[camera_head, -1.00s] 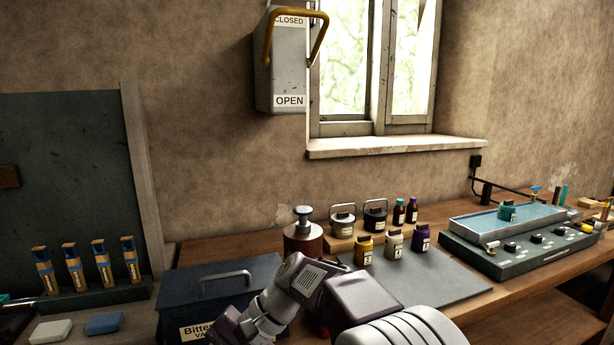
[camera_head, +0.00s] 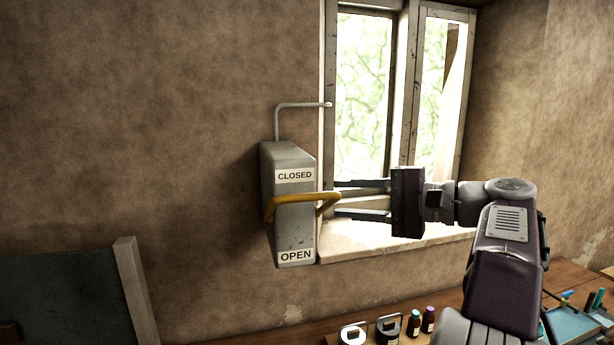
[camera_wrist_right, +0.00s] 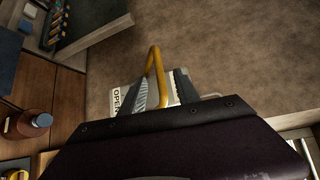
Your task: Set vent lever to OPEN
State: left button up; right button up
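The vent lever is a yellow-orange U-shaped handle (camera_head: 300,198) on a grey wall box (camera_head: 294,225). The box has a CLOSED label (camera_head: 294,176) near its top and an OPEN label (camera_head: 295,256) at its bottom. The handle's bar stands out between the labels, a little above its pivots. My right gripper (camera_head: 336,199) comes from the right with its fingers apart, above and below the handle's right end. In the right wrist view, the handle (camera_wrist_right: 155,72) passes between the open fingers, closer to the left one; contact is unclear. My left gripper is not in view.
The window (camera_head: 395,90) and its sill (camera_head: 400,238) are behind my right gripper. A grey bent rod (camera_head: 300,105) rises from the box top. The wall left of the box is clear.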

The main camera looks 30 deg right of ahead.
aim_at(309, 198)
jog(key=x, duration=0.2)
jog(key=p+x, duration=0.1)
jog(key=x, duration=0.1)
jog(key=d+p+x, duration=0.1)
jog(key=x, duration=0.1)
jog(key=shift+w+f, duration=0.15)
jog(key=shift+w, duration=0.4)
jog(key=shift+w+a+f+p, duration=0.15)
jog(key=shift+w+a+p, duration=0.35)
jog(key=shift+w+a, duration=0.4)
jog(key=shift+w+a+f, duration=0.1)
jog(key=shift+w+a, duration=0.05)
jog(key=shift+a, duration=0.2)
jog(key=shift+w+d+f, duration=0.15)
jog(key=shift+d, duration=0.05)
grip_shut()
